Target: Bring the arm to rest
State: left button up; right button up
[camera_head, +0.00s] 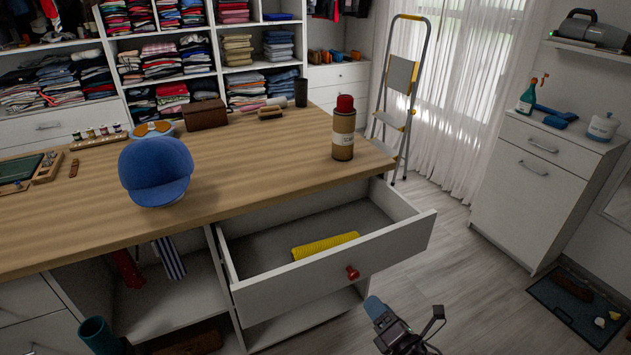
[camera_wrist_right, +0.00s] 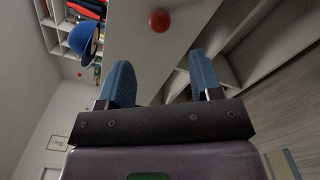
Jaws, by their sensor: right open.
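My right gripper (camera_head: 378,308) is at the bottom of the head view, in front of and below the open drawer (camera_head: 335,284). Its two blue fingers show apart in the right wrist view (camera_wrist_right: 163,82), with nothing between them. The drawer's red knob (camera_head: 352,272) is up and left of the gripper in the head view. In the wrist view the knob (camera_wrist_right: 160,20) lies beyond the fingertips, apart from them. The drawer is pulled out and holds a yellow ribbed item (camera_head: 325,246). My left gripper is not in view.
The wooden counter (camera_head: 250,165) holds a blue cap (camera_head: 156,172), a red-topped canister (camera_head: 343,128) and a brown box (camera_head: 205,114). A stepladder (camera_head: 401,90) stands behind. A white cabinet (camera_head: 535,175) is at right. The floor (camera_head: 465,265) between drawer and cabinet is clear.

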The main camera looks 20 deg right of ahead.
jog(key=s+a+f+m+g, duration=0.1)
jog(key=s+m+g, duration=0.1)
jog(key=s+m, duration=0.3)
jog(key=s+a+f+m+g, duration=0.1)
jog(key=s+m, duration=0.4)
jog(key=m, duration=0.6)
jog(key=s+a+f+m+g+h, duration=0.1)
jog(key=s+m+g, duration=0.3)
jog(key=m, duration=0.4)
jog(key=shift+s+a+f, duration=0.35)
jog(key=shift+s+a, duration=0.25)
jog(key=shift+a, duration=0.2)
